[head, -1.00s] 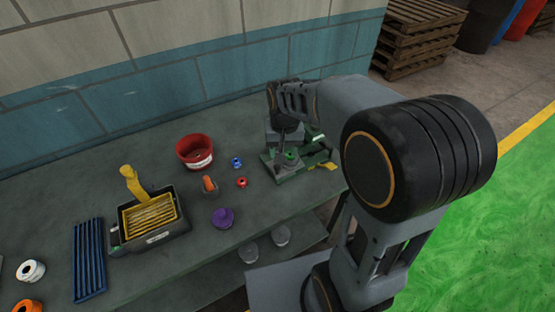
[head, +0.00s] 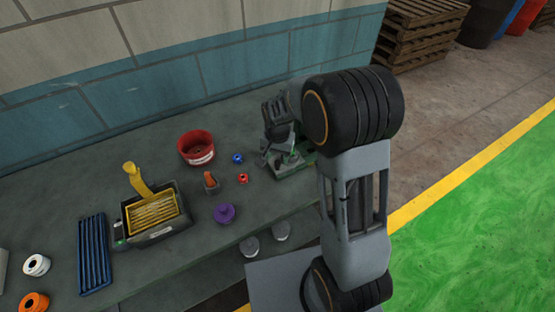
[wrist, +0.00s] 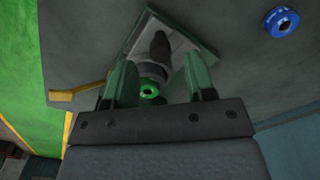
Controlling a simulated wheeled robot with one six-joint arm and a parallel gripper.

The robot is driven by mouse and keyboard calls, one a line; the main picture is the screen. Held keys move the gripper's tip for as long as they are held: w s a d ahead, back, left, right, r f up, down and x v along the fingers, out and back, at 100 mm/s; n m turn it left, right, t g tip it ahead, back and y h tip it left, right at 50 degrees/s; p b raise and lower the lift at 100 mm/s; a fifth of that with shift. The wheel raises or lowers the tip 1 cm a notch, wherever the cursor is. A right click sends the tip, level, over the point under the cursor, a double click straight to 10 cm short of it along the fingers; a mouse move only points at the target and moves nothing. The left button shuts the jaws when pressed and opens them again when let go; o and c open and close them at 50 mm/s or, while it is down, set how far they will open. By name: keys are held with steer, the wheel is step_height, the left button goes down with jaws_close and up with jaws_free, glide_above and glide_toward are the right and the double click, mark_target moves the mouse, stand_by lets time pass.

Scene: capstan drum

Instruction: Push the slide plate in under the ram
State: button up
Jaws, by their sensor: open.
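The press stands at the right end of the bench, its green base (head: 291,172) partly hidden by my arm in the head view. In the wrist view a pale grey plate surface (wrist: 190,44), which looks like the slide plate, lies within a green edge. A dark upright part, perhaps the ram (wrist: 160,45), rises over it. A green ring with a dark hole (wrist: 149,91) shows between my fingers. My gripper (wrist: 160,66) is open, its two green-grey fingers on either side of this ring. It is low over the press; I cannot tell whether it touches.
A blue ring (head: 237,158), a red ring (head: 243,179) and an orange-topped piece (head: 210,182) lie left of the press. A yellow strip (wrist: 76,95) lies beside the press.

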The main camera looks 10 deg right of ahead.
steer(key=shift+f, duration=1.35)
steer(key=shift+c, duration=0.2)
jaws_close()
